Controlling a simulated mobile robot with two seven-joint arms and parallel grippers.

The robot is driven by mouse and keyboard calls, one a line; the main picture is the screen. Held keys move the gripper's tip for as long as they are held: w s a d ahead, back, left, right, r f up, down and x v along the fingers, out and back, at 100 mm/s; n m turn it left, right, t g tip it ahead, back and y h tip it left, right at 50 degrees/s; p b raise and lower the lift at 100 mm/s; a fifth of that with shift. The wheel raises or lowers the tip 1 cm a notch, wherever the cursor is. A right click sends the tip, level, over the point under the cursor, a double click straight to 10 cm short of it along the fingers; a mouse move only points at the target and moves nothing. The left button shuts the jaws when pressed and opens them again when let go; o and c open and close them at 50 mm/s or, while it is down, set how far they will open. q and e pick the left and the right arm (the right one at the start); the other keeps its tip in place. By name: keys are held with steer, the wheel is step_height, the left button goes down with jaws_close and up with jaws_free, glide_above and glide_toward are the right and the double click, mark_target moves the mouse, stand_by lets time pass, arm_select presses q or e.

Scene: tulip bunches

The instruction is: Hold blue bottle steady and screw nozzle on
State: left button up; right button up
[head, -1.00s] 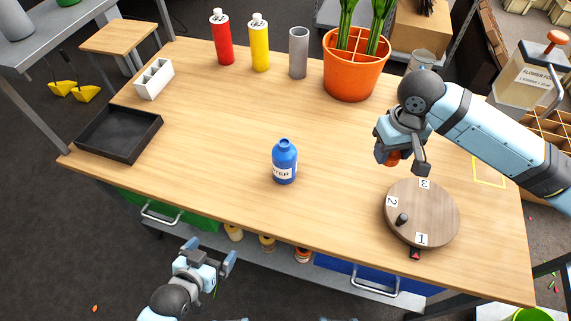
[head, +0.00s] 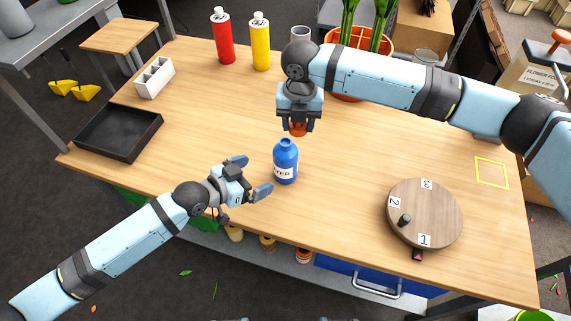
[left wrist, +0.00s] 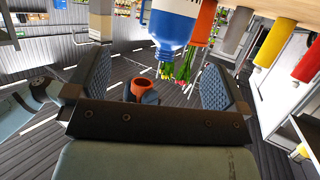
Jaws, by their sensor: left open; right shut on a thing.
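The blue bottle (head: 286,165) stands upright near the middle of the table, its neck open and its white label facing me. My left gripper (head: 252,177) is open just left of the bottle, its fingers pointing toward it and apart from it. In the left wrist view the bottle (left wrist: 174,25) appears upside down beyond and between the open fingers. My right gripper (head: 298,124) is shut on the orange-red nozzle (head: 298,129) and holds it above the bottle's neck. A gap between nozzle and neck seems to show.
A round wooden turntable (head: 440,205) with numbered labels is at the right. A black tray (head: 120,133) and a white divided holder (head: 154,78) are at the left. Red (head: 222,40) and yellow (head: 260,45) bottles and an orange pot (head: 375,72) stand at the back.

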mark_target(285, 155)
arm_select(q)
steer(key=shift+w+a+r+m+g, duration=0.15)
steer(key=shift+w+a+r+m, duration=0.15)
steer(key=shift+w, duration=0.3)
steer(key=shift+w+a+r+m+g, duration=0.15)
steer(key=shift+w+a+r+m, duration=0.1)
steer(key=shift+w, duration=0.35)
arm_select(e)
steer(key=a+n, duration=0.1)
steer(key=n, duration=0.1)
steer(key=w+a+n, duration=0.1)
steer(key=n, duration=0.1)
steer(key=a+n, duration=0.1)
steer(key=n, duration=0.1)
steer(key=shift+w+r, duration=0.2)
steer(key=shift+w, duration=0.05)
arm_select(q)
steer(key=shift+f, duration=0.1)
steer(key=x, duration=1.2)
steer(key=c, duration=1.3)
arm_select(e)
steer(key=shift+f, duration=2.45)
steer(key=shift+f, duration=0.15)
